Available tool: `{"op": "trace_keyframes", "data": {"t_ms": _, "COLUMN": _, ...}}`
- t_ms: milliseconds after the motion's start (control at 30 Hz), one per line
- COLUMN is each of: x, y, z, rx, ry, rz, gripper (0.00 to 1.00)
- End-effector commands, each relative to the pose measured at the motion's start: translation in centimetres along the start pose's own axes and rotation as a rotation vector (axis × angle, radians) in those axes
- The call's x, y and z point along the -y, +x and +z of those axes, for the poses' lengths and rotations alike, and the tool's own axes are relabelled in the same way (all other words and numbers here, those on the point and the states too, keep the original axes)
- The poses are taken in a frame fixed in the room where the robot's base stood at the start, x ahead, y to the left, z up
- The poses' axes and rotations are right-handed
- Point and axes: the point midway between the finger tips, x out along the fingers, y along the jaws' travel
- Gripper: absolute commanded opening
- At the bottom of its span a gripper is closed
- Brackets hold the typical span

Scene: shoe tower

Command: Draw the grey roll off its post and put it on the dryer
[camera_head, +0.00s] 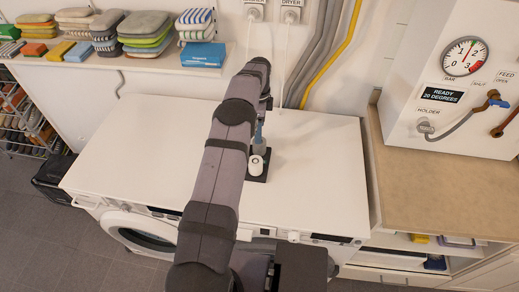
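A small black base (262,177) stands near the middle of the white top over the two machines. A white roll-like piece (256,166) is at its front. Just behind it is a grey-blue upright piece (259,146), which looks like the grey roll on its post, but it is small and partly hidden. My gripper (264,112) is at the far end of my arm, above and behind this piece. My arm hides much of it; I cannot tell whether the fingers are open or touch the piece. The dryer (335,239) seems to be the right machine, its front mostly hidden.
The white top (320,180) is clear to the right of the base. A shelf at the back left holds folded cloths (145,28) and a blue box (202,56). A gauge panel (465,75) stands on the beige counter (440,185) at the right. Cables run up the wall.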

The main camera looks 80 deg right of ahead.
Motion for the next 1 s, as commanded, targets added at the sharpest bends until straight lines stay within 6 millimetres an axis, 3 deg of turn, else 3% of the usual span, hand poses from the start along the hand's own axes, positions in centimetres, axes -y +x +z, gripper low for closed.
{"op": "trace_keyframes", "data": {"t_ms": 100, "x": 0.0, "y": 1.8, "z": 0.0, "rx": 0.0, "ry": 0.0, "rz": 0.001, "gripper": 0.61}}
{"op": "trace_keyframes", "data": {"t_ms": 300, "x": 0.0, "y": 3.3, "z": 0.0, "rx": 0.0, "ry": 0.0, "rz": 0.0, "gripper": 0.61}}
{"op": "trace_keyframes", "data": {"t_ms": 1000, "x": 0.0, "y": 3.6, "z": 0.0, "rx": 0.0, "ry": 0.0, "rz": 0.0, "gripper": 0.61}}
